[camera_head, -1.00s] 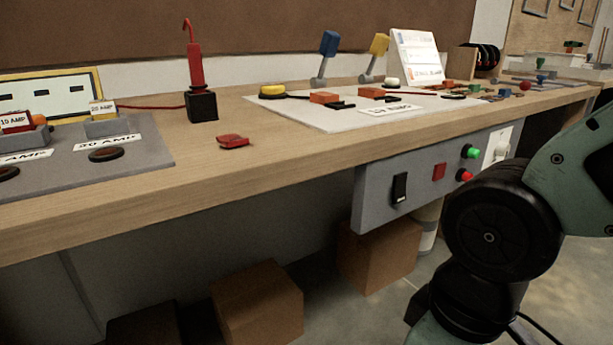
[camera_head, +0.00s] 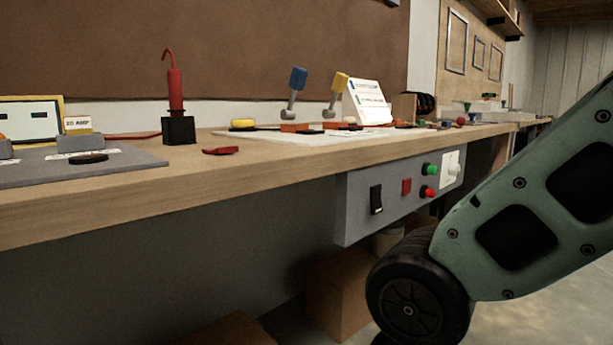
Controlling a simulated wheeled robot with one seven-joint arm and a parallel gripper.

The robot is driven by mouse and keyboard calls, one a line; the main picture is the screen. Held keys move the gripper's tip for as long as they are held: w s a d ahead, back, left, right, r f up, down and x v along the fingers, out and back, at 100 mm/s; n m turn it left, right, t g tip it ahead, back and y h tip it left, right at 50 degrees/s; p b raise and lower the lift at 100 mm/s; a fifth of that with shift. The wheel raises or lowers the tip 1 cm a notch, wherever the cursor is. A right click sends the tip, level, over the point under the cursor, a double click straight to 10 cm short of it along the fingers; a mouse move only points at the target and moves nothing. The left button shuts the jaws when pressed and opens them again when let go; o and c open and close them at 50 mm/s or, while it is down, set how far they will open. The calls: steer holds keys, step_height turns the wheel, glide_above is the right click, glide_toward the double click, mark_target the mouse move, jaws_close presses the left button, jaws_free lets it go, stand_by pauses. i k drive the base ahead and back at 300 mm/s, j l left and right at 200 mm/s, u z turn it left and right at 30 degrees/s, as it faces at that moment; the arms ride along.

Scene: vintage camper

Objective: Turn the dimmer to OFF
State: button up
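A grey control panel (camera_head: 354,217) hangs under the front edge of the workbench. It carries a black rocker switch (camera_head: 376,199), a red square (camera_head: 406,187), a green button (camera_head: 430,170) and a red button (camera_head: 428,192). At its right end is a white plate with a round white knob (camera_head: 453,169), which looks like the dimmer. Its markings are too small to read. My arm fills the lower right of the view, to the right of and below the panel. My gripper is not in view.
The wooden workbench (camera_head: 250,176) runs across the view. On it are a red tool in a black stand (camera_head: 179,131), a red clip (camera_head: 221,151), and a white board with blue (camera_head: 298,79) and yellow (camera_head: 340,82) levers. A cardboard box (camera_head: 338,290) stands on the floor beneath.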

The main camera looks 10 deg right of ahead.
mark_target(454, 169)
steer(key=z, duration=0.85)
